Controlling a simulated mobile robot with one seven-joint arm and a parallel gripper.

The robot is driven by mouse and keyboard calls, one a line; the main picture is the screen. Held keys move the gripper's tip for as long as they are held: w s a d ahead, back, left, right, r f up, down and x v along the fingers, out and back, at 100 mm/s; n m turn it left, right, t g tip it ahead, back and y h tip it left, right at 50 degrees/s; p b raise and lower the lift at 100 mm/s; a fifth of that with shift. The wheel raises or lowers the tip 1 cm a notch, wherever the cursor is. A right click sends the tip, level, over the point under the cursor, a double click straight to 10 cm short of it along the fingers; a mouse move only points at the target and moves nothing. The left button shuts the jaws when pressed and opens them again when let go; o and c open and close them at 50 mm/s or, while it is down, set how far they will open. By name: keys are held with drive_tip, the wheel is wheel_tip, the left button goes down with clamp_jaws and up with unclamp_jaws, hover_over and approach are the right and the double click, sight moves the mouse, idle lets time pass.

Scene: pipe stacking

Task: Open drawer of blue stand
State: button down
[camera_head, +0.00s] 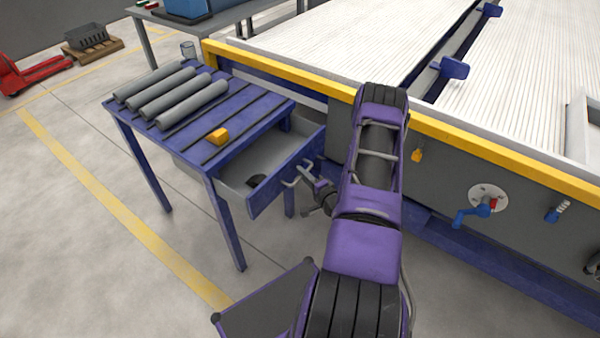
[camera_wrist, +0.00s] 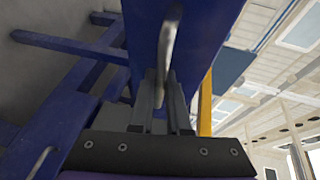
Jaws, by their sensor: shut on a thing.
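The blue stand (camera_head: 258,103) is at the left in the head view, beside the big machine table. Its drawer (camera_head: 277,188) is pulled out on the right side, and its grey inside shows a small dark thing (camera_head: 257,181). My gripper (camera_head: 307,175) is at the drawer's front, partly hidden by my arm. In the wrist view, my gripper (camera_wrist: 162,92) is shut on the drawer's grey metal handle (camera_wrist: 171,42), with the blue drawer front just behind it. The fingers hide part of the handle.
Several grey pipes (camera_head: 178,101) and a yellow block (camera_head: 217,136) lie on the stand. The machine table's yellow edge (camera_head: 290,75) runs close behind and to the right. Valve handles (camera_head: 472,214) stick out from its side. Floor left of the stand is clear.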

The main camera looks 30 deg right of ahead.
drive_tip(key=c, duration=0.9)
unclamp_jaws()
drive_tip(key=s+r, duration=0.1)
drive_tip(key=s, duration=0.4)
drive_tip(key=s+r+p, duration=0.1)
drive_tip(key=s, duration=0.5)
drive_tip(key=s+a+r, duration=0.1)
drive_tip(key=s, duration=0.5)
drive_tip(key=shift+r+p, duration=0.1)
drive_tip(key=shift+p, duration=0.2)
